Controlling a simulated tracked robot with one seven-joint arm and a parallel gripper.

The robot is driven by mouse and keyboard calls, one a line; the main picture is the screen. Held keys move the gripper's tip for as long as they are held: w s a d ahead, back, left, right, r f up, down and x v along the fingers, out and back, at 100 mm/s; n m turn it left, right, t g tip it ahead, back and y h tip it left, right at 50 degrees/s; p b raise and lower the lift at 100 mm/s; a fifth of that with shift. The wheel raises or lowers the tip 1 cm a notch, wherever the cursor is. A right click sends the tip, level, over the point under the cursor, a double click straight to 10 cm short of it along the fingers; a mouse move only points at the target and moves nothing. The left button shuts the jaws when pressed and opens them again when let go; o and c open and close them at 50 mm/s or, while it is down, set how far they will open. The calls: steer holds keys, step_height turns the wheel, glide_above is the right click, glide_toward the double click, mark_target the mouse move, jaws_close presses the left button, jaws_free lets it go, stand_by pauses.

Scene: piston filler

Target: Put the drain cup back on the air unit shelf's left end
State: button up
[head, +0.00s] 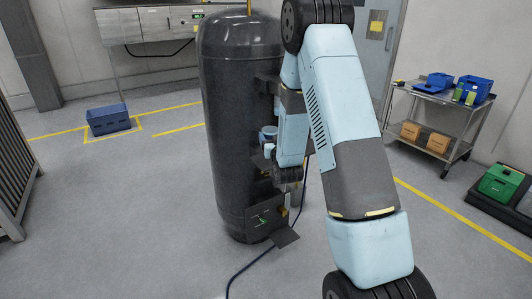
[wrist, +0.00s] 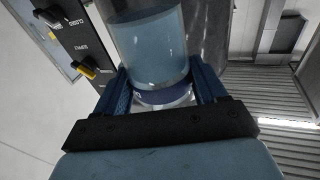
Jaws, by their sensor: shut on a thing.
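The drain cup (wrist: 150,45) is a clear cylinder with bluish liquid and a dark blue band near its end, seen in the wrist view. My gripper (wrist: 161,88) is shut on it, with a blue finger on each side of the band. In the head view my gripper (head: 290,174) is beside the right side of a dark tank, partly hidden by my arm. I cannot make out the air unit shelf's left end or whether the cup touches anything.
The tall dark tank (head: 232,120) stands close to my arm. A dark panel (wrist: 85,35) with a yellow lever is close left of the cup. A cable (head: 250,266) runs over the floor. A cart (head: 440,105) stands at right.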

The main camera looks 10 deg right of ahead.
steer(key=w+f, duration=0.1)
steer(key=f, duration=0.1)
steer(key=w+f, duration=0.4)
steer(key=shift+a, duration=0.35)
step_height(320, 180, down, 3)
steer(key=shift+w+f, duration=0.1)
steer(key=o, duration=1.3)
